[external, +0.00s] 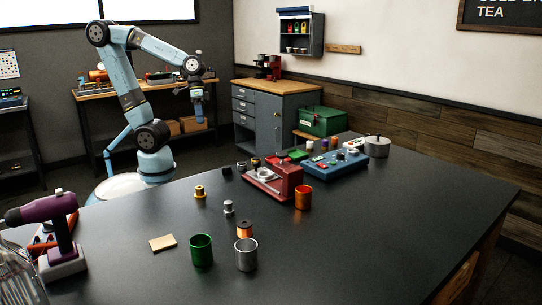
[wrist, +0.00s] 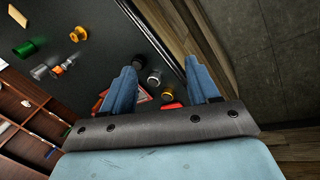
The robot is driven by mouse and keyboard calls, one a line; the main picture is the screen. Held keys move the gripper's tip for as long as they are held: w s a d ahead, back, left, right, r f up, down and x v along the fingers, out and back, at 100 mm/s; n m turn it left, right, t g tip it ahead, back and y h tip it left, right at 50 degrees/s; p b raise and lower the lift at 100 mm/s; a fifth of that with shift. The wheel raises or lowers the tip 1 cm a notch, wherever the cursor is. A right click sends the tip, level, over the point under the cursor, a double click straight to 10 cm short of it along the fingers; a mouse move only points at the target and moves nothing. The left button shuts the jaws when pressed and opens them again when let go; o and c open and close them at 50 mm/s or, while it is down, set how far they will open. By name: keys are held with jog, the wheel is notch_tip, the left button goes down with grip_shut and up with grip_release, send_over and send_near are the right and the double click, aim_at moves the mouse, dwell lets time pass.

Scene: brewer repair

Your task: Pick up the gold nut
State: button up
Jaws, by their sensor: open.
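A small gold nut (wrist: 167,95) lies on the black table in the wrist view, between the lines of my two fingers. In the external view a small gold piece (external: 255,162) near the table's far edge appears to be it. A silver nut (wrist: 155,77) lies close beside it, also visible in the external view (external: 241,166). A larger gold spool-shaped part (external: 199,192) stands nearer the camera; it also shows in the wrist view (wrist: 78,33). My gripper (wrist: 160,65) is open and empty, pointing down. In the external view my gripper (external: 198,119) hangs well above, beyond the table's far edge.
A black block (external: 227,171) lies left of the silver nut. The red brewer part (external: 275,182) stands close to the gold nut's right. A copper cup (external: 303,197), green cup (external: 201,250) and silver cup (external: 246,255) stand nearer. The table's right side is clear.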

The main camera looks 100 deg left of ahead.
jog(key=w+d+f+n+g+h, duration=0.4)
jog(key=w+d+f+n+h, duration=0.15)
jog(key=d, duration=0.35)
jog(key=n+h, duration=0.4)
jog(key=n, duration=0.3)
send_near(202, 187)
jog(key=x, duration=0.6)
jog(key=f+x, duration=0.1)
jog(key=x, duration=0.2)
jog(key=shift+s, duration=0.4)
jog(key=shift+h, duration=0.25)
jog(key=shift+c, duration=0.4)
jog(key=c, duration=0.9)
jog(key=shift+o, duration=0.2)
